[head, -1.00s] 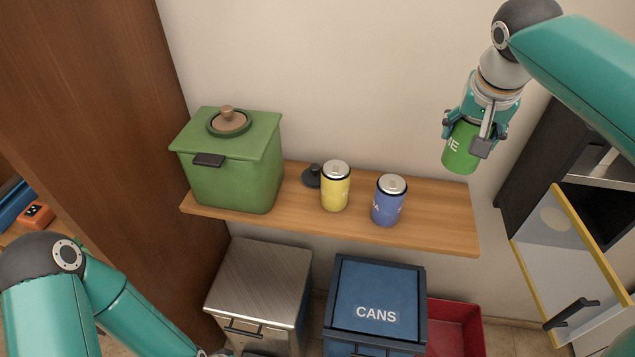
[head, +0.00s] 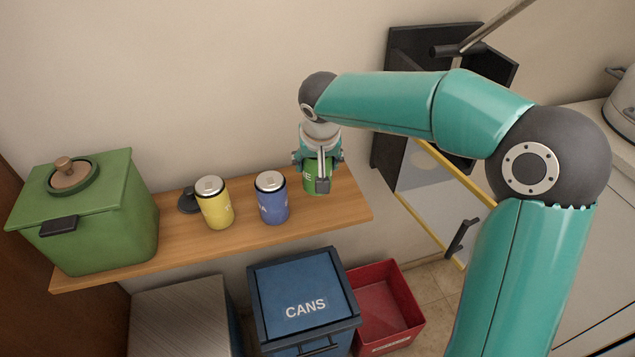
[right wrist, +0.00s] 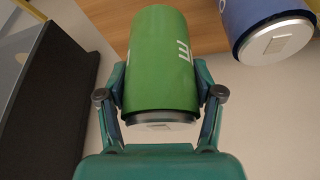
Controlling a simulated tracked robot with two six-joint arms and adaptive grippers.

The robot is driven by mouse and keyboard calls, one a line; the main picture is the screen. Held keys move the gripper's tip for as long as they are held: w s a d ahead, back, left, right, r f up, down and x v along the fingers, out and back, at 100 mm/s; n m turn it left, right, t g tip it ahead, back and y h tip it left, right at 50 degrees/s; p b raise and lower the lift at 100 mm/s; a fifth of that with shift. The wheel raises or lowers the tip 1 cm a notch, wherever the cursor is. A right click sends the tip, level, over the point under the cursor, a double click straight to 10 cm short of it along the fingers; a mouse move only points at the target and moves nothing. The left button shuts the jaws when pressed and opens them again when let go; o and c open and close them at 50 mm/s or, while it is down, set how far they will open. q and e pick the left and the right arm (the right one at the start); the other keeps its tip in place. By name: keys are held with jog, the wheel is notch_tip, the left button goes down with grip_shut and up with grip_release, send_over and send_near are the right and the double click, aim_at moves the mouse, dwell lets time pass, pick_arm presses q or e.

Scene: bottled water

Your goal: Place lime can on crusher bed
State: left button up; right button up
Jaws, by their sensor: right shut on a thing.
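The green lime can (head: 309,184) is in my right gripper (head: 319,178), at the right end of the wooden shelf. The fingers close on both sides of it. In the right wrist view, the can (right wrist: 160,60) fills the space between the fingers (right wrist: 160,100), with its silver end towards the camera. I cannot tell whether its base touches the shelf. The crusher seems to be the black wall unit (head: 389,165) with a yellow-edged clear door (head: 425,185), right of the can. Its bed is hidden behind my right arm. My left gripper is out of view.
On the shelf (head: 175,245) stand a blue can (head: 272,200), close left of the lime can, a yellow can (head: 214,204) and a green lidded box (head: 105,220). Below are a blue CANS bin (head: 295,285) and a red bin (head: 385,310). A pot (head: 622,100) stands far right.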

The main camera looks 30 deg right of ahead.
notch_tip(320, 180, down, 6)
jog(key=shift+r, duration=0.1)
dwell(0.4)
jog(key=o, duration=1.3)
